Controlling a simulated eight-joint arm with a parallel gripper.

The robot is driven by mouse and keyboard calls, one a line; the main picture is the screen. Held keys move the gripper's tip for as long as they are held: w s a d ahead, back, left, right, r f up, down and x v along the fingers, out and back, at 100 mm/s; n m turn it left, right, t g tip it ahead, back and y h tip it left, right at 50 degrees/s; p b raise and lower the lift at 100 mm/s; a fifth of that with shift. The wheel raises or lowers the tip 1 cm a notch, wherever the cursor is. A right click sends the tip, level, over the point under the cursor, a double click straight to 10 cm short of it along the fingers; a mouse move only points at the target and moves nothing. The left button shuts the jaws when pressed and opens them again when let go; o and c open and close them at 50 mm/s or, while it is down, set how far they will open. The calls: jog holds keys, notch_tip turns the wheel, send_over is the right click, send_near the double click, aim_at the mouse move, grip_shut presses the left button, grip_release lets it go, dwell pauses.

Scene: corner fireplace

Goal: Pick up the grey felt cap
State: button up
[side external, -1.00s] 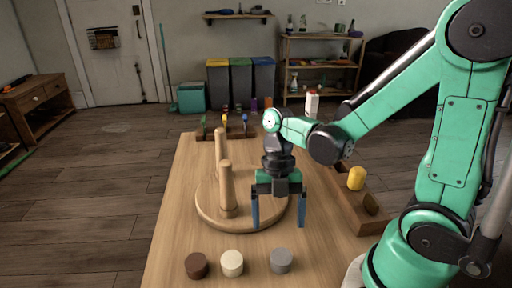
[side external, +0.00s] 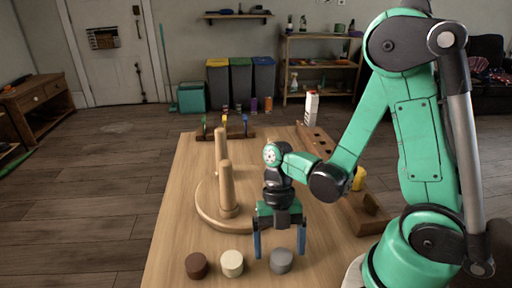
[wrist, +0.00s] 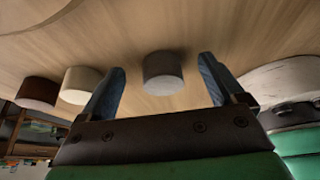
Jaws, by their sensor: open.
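The grey felt cap (side external: 281,260) is a short round piece standing on the table near its front edge, at the right end of a row of three. In the wrist view the grey cap (wrist: 163,72) shows between my two blue fingers. My gripper (side external: 279,256) is open and empty, pointing down. In the side view its fingertips are beside and just behind the cap, left and right of it. I cannot tell whether a finger touches it.
A cream cap (side external: 232,263) and a brown cap (side external: 196,265) stand to the left of the grey one. Behind them is a round wooden base (side external: 207,209) with upright pegs (side external: 227,188). A wooden tray (side external: 366,213) with a yellow piece (side external: 358,178) lies at the right.

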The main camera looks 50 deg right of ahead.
jog(key=c, duration=1.2)
jog(key=shift+r, duration=0.1)
notch_tip(320, 180, up, 19)
jog(key=shift+f, duration=0.1)
jog(key=shift+c, duration=0.2)
jog(key=w+d+r+m+t+y, duration=0.1)
jog(key=w+d+r+m+t, duration=0.1)
jog(key=w+d+m, duration=0.4)
jog(key=m+t, duration=0.1)
jog(key=m, duration=0.1)
jog(key=shift+d+r+m, duration=0.3)
jog(key=shift+d+m, duration=0.1)
jog(key=w+d+m+t, duration=0.1)
jog(key=d+m, duration=0.1)
jog(key=w+d+r+m+t, duration=0.1)
jog(key=d+m, duration=0.2)
jog(key=w+d+m+t, duration=0.1)
jog(key=d+m, duration=0.2)
jog(key=shift+w+r+h, duration=0.2)
jog(key=shift+w+h, duration=0.1)
jog(key=shift+h, duration=0.1)
